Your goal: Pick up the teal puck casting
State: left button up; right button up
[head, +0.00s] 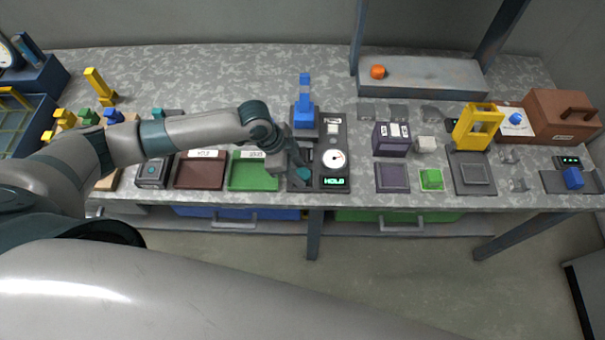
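My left gripper (301,178) reaches down at the left edge of the dark gauge fixture, just right of the green tray. A small teal patch shows at its fingertips; I cannot tell whether this is the teal puck casting or part of the gripper. The fingers are too small and dark to show whether they are open or shut. No separate teal puck can be made out clearly elsewhere. Another teal piece (167,112) shows behind my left forearm, partly hidden, its shape unclear. My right gripper is not in view.
The gauge fixture (333,130) has a round dial, a lit green display and a blue upright (304,108). A red-brown tray (200,174) and green tray (252,174) lie left. A yellow press (476,127) and brown toolbox (562,118) stand right. The back-middle bench is clear.

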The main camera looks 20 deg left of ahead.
aim_at(306, 173)
pick_arm(q)
jog(key=c, duration=0.7)
jog(key=shift+c, duration=0.2)
jog(key=shift+r, duration=0.2)
jog(key=shift+w+r+b, duration=0.1)
jog(key=shift+r+b, duration=0.4)
jog(key=shift+r, duration=0.05)
notch_tip(306, 173, up, 2)
jog(key=shift+r+b, duration=0.2)
jog(key=shift+b, duration=0.45)
jog(key=s+d+r+b, duration=0.3)
jog(key=s+d+r, duration=0.4)
jog(key=d, duration=0.2)
jog(key=shift+d+r, duration=0.15)
jog(key=shift+d, duration=0.05)
